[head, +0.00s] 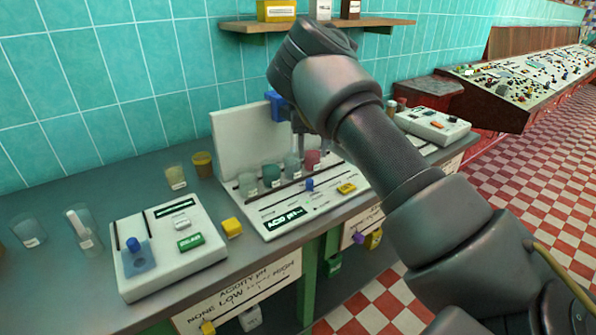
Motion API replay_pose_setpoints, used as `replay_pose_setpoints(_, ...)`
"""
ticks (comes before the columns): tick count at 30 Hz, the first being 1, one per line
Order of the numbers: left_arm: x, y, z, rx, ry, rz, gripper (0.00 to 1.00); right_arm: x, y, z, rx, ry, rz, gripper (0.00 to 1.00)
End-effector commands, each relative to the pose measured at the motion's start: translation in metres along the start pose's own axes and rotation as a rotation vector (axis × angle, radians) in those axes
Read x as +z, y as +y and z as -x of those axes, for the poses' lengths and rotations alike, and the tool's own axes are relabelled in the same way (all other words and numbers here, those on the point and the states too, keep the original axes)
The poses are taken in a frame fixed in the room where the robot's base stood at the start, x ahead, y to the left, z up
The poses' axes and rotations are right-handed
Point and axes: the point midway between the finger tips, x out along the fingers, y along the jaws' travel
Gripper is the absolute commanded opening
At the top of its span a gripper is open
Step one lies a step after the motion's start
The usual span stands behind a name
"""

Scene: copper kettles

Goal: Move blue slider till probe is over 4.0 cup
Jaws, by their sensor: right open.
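The white pH station (220,135) stands on the grey bench, with an "ACID pH" display on its front. A row of cups stands on it: a pale green cup (248,184), a green cup (271,175), a greyish cup (292,165) and a red cup (313,160). A small blue knob (310,184) sits on a slot in front of the cups. A blue block (276,104) is at the back panel, partly behind my right arm. My right gripper (298,147) is open and points down above the cups, mostly hidden by my arm. Cup numbers and the probe tip are unreadable.
A white device (205,262) with a blue knob and green button stands at the left. Glass beakers (30,231) and a yellow cup (202,164) stand nearby. A yellow block (232,227) lies between the devices. Another white device (433,126) stands at the right. A shelf (320,24) hangs above.

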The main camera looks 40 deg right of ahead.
Motion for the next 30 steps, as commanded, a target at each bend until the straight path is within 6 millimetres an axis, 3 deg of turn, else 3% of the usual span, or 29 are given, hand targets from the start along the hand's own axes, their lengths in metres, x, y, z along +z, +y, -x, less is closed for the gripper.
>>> replay_pose_setpoints(8,0.023,0.004,0.001,0.004,-0.034,-0.001,0.36,0.0,0.003,-0.001,0.002,0.001,0.005,0.45)
replay_pose_setpoints(15,0.038,0.006,0.001,0.007,-0.054,-0.002,0.36,-0.001,0.003,-0.035,0.002,0.004,0.004,0.45)
replay_pose_setpoints(24,0.021,0.003,0.003,0.003,-0.029,-0.001,0.36,-0.001,0.002,-0.086,0.002,0.002,0.002,0.45)
replay_pose_setpoints(30,0.01,0.001,0.003,0.001,-0.014,-0.001,0.36,-0.001,0.001,-0.104,0.002,0.0,0.003,0.45)
